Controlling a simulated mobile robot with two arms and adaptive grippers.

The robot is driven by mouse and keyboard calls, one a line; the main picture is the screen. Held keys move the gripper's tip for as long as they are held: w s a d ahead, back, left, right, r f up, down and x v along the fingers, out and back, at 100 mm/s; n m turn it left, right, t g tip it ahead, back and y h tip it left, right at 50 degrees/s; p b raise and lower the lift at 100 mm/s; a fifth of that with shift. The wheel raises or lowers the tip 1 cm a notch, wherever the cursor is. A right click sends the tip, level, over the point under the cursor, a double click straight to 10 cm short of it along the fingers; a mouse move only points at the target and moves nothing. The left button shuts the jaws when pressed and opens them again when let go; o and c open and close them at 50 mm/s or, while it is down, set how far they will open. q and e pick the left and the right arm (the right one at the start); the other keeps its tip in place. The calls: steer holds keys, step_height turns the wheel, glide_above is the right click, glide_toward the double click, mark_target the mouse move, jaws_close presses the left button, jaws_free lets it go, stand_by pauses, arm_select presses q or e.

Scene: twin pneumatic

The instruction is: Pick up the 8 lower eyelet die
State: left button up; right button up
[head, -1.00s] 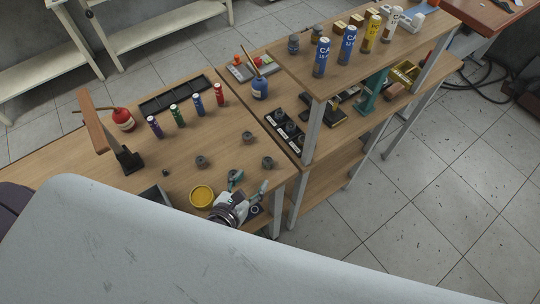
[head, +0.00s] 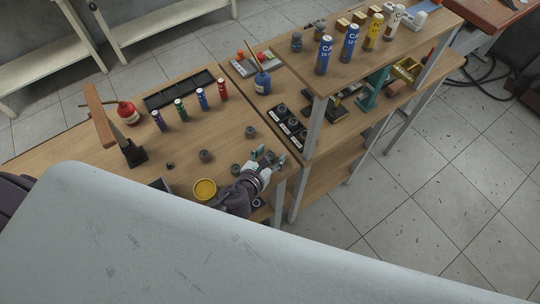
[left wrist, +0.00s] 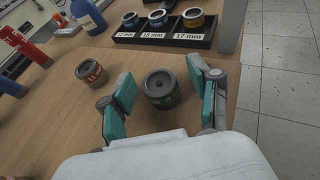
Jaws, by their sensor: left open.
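My left gripper (head: 267,158) is open over the near right part of the bench. In the left wrist view its teal finger pads (left wrist: 160,72) stand on either side of a grey round die with a green marking (left wrist: 161,89). There is a gap on both sides, so it is not gripped. A second grey die with an orange marking (left wrist: 91,73) stands to the left, outside the fingers. In the head view, other loose dies stand on the bench: one at the left (head: 205,156), one behind (head: 250,131) and one near the gripper (head: 236,168). Die numbers are not clearly readable.
A black tray (left wrist: 160,42) labelled in mm holds several dies beyond the gripper. A blue bottle (head: 262,83), small coloured cylinders (head: 180,110), a yellow round container (head: 205,189) and a black lever press (head: 131,153) stand around. The bench's right edge is close.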

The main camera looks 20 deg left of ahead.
arm_select(q)
steer(key=shift+s, duration=0.1)
steer(key=c, duration=0.3)
jaws_close()
arm_select(e)
steer(key=shift+s, duration=0.45)
arm_select(q)
steer(key=shift+r, duration=0.1)
